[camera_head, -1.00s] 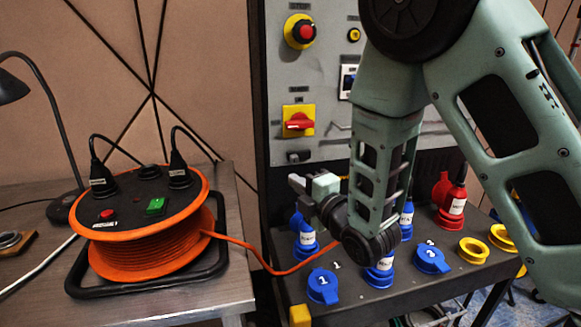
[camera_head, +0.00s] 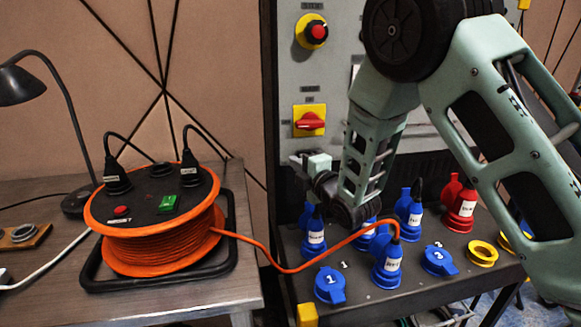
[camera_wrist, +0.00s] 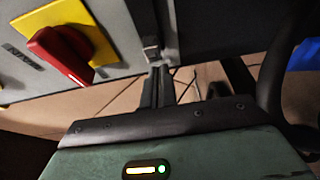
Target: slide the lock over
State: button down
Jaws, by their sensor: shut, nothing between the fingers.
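My gripper (camera_head: 298,160) is at the lower left edge of the grey panel, below the red rotary switch. In the wrist view, its two dark fingers (camera_wrist: 158,72) are together with nothing between them. Their tips are at or just short of a small dark grey latch-like fitting (camera_wrist: 151,50) on the panel edge, apparently the lock. Whether they touch it, I cannot tell. In the head view my gripper hides this fitting.
The grey panel (camera_head: 338,130) carries a red rotary switch (camera_head: 309,121) on a yellow plate and a red button (camera_head: 317,31). Blue sockets, including one lidded (camera_head: 330,285), stand below my arm. An orange cable reel (camera_head: 158,250) sits on the left table.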

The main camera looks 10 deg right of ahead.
jog(key=shift+d, duration=0.35)
jog(key=shift+d+b, duration=0.55)
jog(key=shift+d, duration=1.55)
